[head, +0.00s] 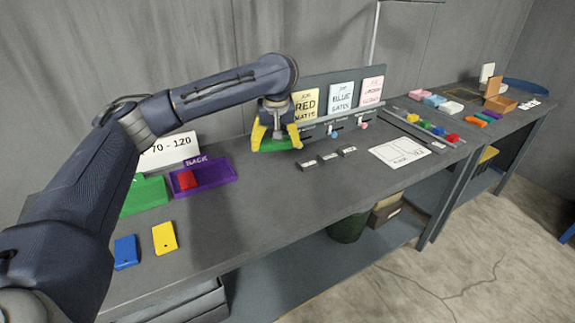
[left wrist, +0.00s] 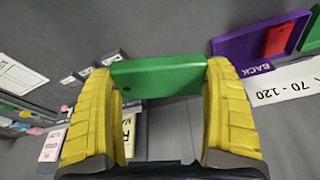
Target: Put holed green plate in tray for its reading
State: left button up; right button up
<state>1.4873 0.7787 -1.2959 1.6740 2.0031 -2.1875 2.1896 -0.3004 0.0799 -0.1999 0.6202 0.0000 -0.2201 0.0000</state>
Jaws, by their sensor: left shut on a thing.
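My left gripper (head: 276,140) has yellow fingers shut on the green plate (head: 280,145), held above the bench near the card board. In the left wrist view the plate (left wrist: 160,76) spans between the two fingers, with a small dark hole near its left end. A green tray (head: 148,194) and a purple tray (head: 215,169) labelled BACK sit on the bench to the left; a red plate (head: 187,180) lies in the purple one. A sign (head: 168,151) reading 70 - 120 stands behind them. My right gripper is not in view.
A blue plate (head: 125,251) and a yellow plate (head: 165,237) lie near the front edge. Small dark blocks (head: 328,157) sit right of the gripper, before a board with cards (head: 341,96). A printed sheet (head: 400,152) lies farther right. The bench between trays and blocks is clear.

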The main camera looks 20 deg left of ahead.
pick_arm(q)
jog(key=w+a+r+n, duration=0.1)
jog(key=w+a+n, duration=0.2)
jog(key=a, duration=0.6)
send_near(255, 180)
jog(key=shift+n+g+y, duration=0.4)
jog(key=x, duration=0.7)
jog(key=shift+w+d+f, duration=0.2)
jog(key=shift+w+f, duration=0.15)
jog(key=shift+f, duration=0.15)
jog(key=o, duration=1.3)
jog(key=shift+c, duration=0.2)
